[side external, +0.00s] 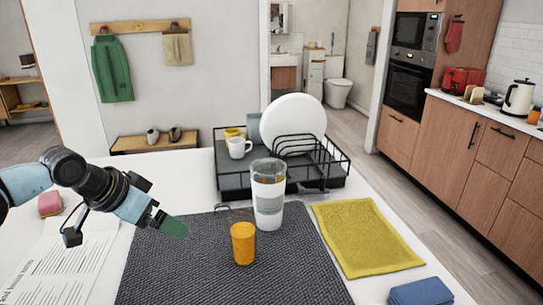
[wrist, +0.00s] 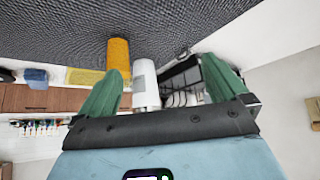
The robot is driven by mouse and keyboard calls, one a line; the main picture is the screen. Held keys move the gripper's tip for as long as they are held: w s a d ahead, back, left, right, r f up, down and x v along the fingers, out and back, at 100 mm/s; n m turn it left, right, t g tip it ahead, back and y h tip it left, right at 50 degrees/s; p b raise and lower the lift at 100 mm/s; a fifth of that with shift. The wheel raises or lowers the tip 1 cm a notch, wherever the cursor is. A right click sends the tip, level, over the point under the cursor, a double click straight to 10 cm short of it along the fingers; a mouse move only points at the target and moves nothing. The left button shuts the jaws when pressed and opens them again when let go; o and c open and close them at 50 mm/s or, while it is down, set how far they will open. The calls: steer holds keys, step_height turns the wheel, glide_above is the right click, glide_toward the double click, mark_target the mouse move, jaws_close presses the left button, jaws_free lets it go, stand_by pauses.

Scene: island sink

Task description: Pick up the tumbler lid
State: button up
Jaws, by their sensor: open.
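My gripper (side external: 172,226) has green fingers and is open and empty above the left part of the dark grey mat. In the wrist view, my gripper's fingers (wrist: 163,72) stand wide apart. A white tumbler (side external: 268,200) with a smoky, see-through upper part stands upright on the mat, right of my gripper; it also shows between the fingers in the wrist view (wrist: 146,88). A small, thin greyish item (wrist: 181,49), perhaps the tumbler lid, lies near the mat's edge beside the tumbler. In the side view its faint outline (side external: 232,210) shows behind the orange cup.
An orange cup (side external: 243,244) stands on the mat (side external: 190,275) in front of the tumbler. A black dish rack (side external: 232,182) with a white plate (side external: 293,122) and mugs stands behind. A yellow cloth (side external: 357,235) and a blue folded cloth (side external: 421,292) lie to the right.

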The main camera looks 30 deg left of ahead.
steer(key=w+d+r+m+g, duration=0.1)
steer(key=w+d+r+m, duration=0.1)
steer(key=w+r, duration=0.7)
steer(key=m+g+h, duration=0.2)
steer(key=m, duration=0.1)
glide_toward(265, 162)
steer(key=x, duration=0.9)
steer(key=shift+w+f, duration=0.2)
steer(key=shift+f, duration=0.15)
steer(key=shift+n, duration=0.3)
steer(key=c, duration=0.7)
